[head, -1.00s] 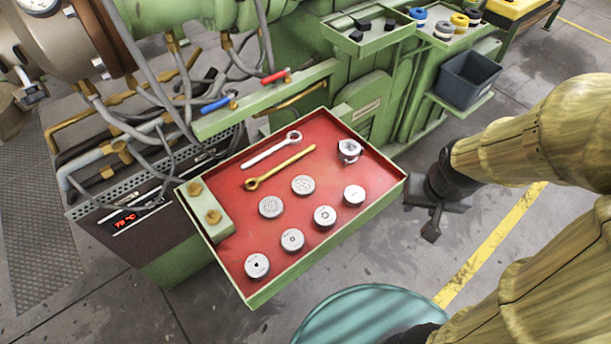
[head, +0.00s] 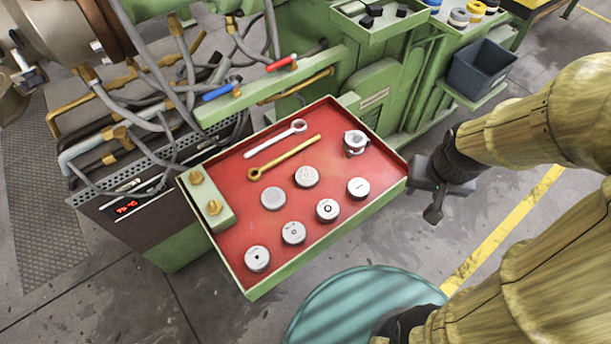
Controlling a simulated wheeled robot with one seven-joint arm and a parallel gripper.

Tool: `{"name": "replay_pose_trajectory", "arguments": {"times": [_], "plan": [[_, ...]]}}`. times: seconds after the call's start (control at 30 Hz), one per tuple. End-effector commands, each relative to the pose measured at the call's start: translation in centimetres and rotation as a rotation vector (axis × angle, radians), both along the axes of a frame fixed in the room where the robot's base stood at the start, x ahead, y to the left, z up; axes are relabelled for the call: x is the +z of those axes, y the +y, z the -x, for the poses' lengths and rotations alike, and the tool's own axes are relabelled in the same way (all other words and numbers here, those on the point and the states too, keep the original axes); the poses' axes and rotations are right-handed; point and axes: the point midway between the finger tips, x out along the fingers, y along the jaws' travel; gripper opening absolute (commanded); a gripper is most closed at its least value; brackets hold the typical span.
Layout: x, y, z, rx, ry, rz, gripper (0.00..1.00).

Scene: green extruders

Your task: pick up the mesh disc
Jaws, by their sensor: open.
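Several round grey metal discs lie flat in a red-lined tray (head: 232,242) with a green rim. Two discs in the row nearer the wrenches have plain or speckled faces: a finely textured one (head: 306,176), which looks most like the mesh disc, and a smoother grey one (head: 273,198). I cannot tell the mesh for certain at this size. The nearer discs show dark marks or a hole, such as the front-left disc (head: 257,258). My gripper (head: 434,204) is dark, open and empty, just outside the tray's right corner, apart from every disc. Its fingertips are small in view.
A silver wrench (head: 275,140), a brass wrench (head: 284,158) and a ring-shaped metal part (head: 355,143) lie at the tray's back. A green block with brass bolts (head: 205,202) fills its left end. Hoses and red and blue valve handles stand behind. A teal round surface (head: 350,305) is in front.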

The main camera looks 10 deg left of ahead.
Motion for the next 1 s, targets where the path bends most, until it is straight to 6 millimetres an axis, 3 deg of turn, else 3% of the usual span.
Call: {"name": "replay_pose_trajectory", "arguments": {"times": [0.03, 0.2, 0.27, 0.37, 0.5, 0.7, 0.8, 1.0], "plan": [[0.1, 0.1, -0.1, 0.004, 0.000, 0.000, 0.52], [1.3, 1.8, -1.8, 0.090, 0.020, 0.006, 0.81], [2.0, 3.1, -2.9, 0.153, 0.037, 0.011, 0.81], [3.2, 6.5, -5.2, 0.301, 0.071, 0.024, 0.81], [4.3, 13.3, -7.7, 0.554, 0.125, 0.051, 0.81], [4.6, 22.5, -8.6, 0.868, 0.190, 0.095, 0.81], [4.4, 25.1, -8.4, 0.957, 0.206, 0.109, 0.81], [3.9, 26.1, -8.3, 0.994, 0.213, 0.114, 0.81]]}}
